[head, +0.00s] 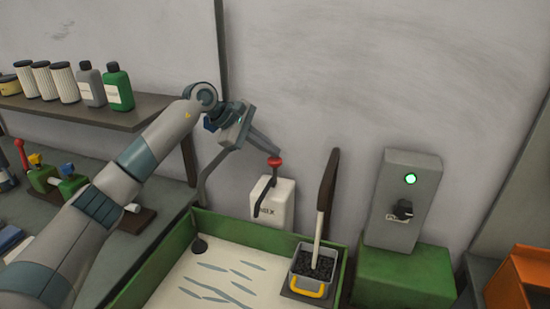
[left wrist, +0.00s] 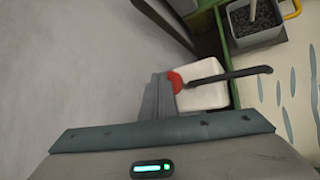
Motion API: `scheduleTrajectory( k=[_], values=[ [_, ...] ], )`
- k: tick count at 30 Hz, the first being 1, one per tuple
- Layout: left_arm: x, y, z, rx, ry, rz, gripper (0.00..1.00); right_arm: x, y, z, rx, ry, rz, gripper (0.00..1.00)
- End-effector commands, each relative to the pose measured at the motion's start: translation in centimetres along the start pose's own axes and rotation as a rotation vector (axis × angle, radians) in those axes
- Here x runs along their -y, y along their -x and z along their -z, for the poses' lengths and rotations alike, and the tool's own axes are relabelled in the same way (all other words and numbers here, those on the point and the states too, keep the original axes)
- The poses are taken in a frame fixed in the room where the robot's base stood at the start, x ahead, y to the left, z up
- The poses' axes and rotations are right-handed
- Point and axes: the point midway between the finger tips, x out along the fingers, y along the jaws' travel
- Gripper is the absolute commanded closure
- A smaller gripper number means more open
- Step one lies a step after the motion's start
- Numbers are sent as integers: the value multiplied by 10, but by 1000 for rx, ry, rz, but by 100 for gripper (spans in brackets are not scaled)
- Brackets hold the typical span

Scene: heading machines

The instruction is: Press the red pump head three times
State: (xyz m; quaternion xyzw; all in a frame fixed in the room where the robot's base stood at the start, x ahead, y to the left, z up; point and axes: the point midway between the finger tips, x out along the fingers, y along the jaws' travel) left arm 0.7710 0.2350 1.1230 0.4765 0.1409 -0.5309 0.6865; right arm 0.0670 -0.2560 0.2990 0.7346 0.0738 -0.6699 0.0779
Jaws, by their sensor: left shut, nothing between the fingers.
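The red pump head (head: 275,161) tops a white bottle (head: 279,204) that stands against the wall behind the green-sided tray. A dark spout or lever hangs down at the bottle's front. My left gripper (head: 276,154) is shut and empty, with its fingertips right at the top of the pump head; whether they touch it I cannot tell. In the left wrist view the shut fingers (left wrist: 160,98) end beside the red pump head (left wrist: 175,82), and the white bottle (left wrist: 205,92) shows beyond. My right gripper is not in view.
A green-sided tray (head: 262,236) lies below, holding a grey bin (head: 315,262) of dark bits with an upright brush-like tool (head: 326,195). A grey switch box (head: 405,200) with a green light stands right. A shelf (head: 100,112) holds bottles and rolls at left.

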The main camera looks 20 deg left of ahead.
Motion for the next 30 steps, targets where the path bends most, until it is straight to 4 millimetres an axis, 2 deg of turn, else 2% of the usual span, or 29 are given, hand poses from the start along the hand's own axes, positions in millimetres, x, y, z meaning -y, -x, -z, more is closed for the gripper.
scheduleTrajectory(
  k=[7,20,30],
  values=[
    [-6,8,-5,1,0,-1,100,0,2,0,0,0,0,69],
    [-8,10,-7,2,-1,-3,100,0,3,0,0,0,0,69],
    [-20,27,-19,2,-2,-4,100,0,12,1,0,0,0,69]
  ],
)
